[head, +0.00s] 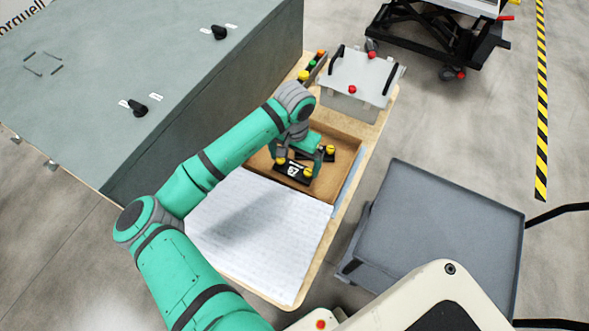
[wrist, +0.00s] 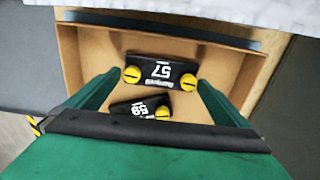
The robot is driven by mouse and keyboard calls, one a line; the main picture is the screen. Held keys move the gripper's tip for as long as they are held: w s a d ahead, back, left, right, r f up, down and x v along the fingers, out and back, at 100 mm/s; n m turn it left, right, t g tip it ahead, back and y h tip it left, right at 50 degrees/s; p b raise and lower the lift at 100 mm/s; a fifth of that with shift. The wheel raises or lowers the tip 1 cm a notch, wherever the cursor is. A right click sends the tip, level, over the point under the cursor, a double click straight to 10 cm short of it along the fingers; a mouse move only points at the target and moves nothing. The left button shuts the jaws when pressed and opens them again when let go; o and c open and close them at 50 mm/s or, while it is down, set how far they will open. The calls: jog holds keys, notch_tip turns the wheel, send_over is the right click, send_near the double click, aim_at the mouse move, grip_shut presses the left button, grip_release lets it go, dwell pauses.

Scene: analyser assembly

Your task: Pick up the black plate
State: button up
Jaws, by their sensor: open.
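Two black plates with yellow knobs at their ends lie in a brown open box. The nearer plate (head: 292,173) shows in the wrist view (wrist: 161,72) with white markings, between and ahead of my fingertips. The other plate (wrist: 128,107) lies closer to my palm, turned at an angle and partly hidden by the gripper body; in the head view it is mostly behind my gripper. My gripper (head: 298,152) points down over the box. In the wrist view its green fingers (wrist: 156,82) are spread apart with nothing gripped.
The brown box (head: 346,163) has low walls around the plates. A white mat (head: 255,230) lies in front of it on the wooden table. A grey lidded case (head: 355,78) stands behind. A tall grey cabinet (head: 190,120) borders the left; a grey cart (head: 440,220) stands right.

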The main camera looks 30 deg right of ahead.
jog(key=shift+f, duration=0.3)
jog(key=shift+w, duration=0.1)
jog(key=c, duration=1.2)
jog(key=shift+o, duration=0.2)
jog(key=shift+r, duration=0.1)
